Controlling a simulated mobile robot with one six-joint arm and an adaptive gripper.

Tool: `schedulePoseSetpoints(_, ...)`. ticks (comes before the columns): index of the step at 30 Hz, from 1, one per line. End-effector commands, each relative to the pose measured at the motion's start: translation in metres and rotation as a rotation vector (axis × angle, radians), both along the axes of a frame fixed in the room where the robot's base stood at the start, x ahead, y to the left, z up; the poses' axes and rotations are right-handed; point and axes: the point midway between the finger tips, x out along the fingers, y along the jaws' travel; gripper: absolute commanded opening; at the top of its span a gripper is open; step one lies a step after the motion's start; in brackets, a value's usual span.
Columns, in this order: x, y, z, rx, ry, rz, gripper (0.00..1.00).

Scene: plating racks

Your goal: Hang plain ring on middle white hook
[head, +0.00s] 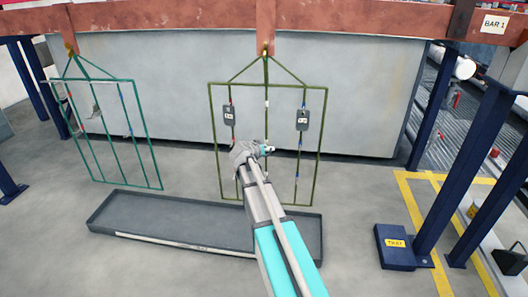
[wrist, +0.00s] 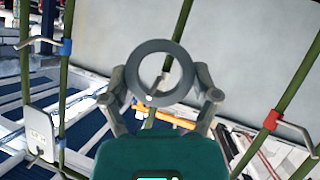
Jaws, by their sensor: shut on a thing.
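The plain ring (wrist: 138,72), flat and grey, is held upright between the two fingertips of my gripper (wrist: 160,88) in the wrist view. Its hole faces the camera. My gripper (head: 242,152) is in front of the olive-green rack (head: 322,125) in the head view, where I cannot make out the ring. The rack's middle rod (wrist: 182,22) runs down behind the ring. The middle white hook is not clear; a small pale tip shows through the ring's hole, but I cannot tell whether it is the hook. The ring does not visibly hang on anything.
Grey plates (head: 228,115) and (head: 303,117) hang on the rack's side rods. A blue-marked hook (wrist: 64,47) is left and a red-marked hook (wrist: 271,120) right of my gripper. A teal rack (head: 137,85) hangs at left. A grey tray (head: 115,216) lies below.

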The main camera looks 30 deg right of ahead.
Motion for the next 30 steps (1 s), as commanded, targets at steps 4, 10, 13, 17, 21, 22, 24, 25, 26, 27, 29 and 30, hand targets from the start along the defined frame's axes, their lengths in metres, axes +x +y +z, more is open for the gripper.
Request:
schedulePoseSetpoints(4,0.0024,-0.0010,-0.0017,0.000,0.000,0.000,0.21)
schedulePoseSetpoints(10,0.0028,-0.0015,-0.0018,0.000,0.000,0.000,0.21)
schedulePoseSetpoints(13,0.0028,-0.0016,-0.0018,0.000,0.000,0.000,0.21)
schedulePoseSetpoints(17,0.0028,-0.0016,-0.0018,0.000,0.000,0.000,0.21)
schedulePoseSetpoints(21,0.0034,-0.0020,-0.0030,0.000,0.000,0.000,0.21)
schedulePoseSetpoints(22,0.0035,-0.0022,-0.0035,0.000,0.000,0.000,0.21)
schedulePoseSetpoints(24,0.0041,-0.0027,-0.0046,0.000,0.000,0.000,0.21)
schedulePoseSetpoints(25,0.0044,-0.0029,-0.0050,0.000,0.000,0.000,0.21)
schedulePoseSetpoints(26,0.0047,-0.0032,-0.0055,0.000,0.000,0.000,0.21)
schedulePoseSetpoints(27,0.0051,-0.0035,-0.0062,0.000,0.000,0.000,0.21)
schedulePoseSetpoints(29,0.0055,-0.0039,-0.0068,0.000,0.000,0.000,0.21)
schedulePoseSetpoints(30,0.0057,-0.0042,-0.0073,0.000,0.000,0.000,0.21)
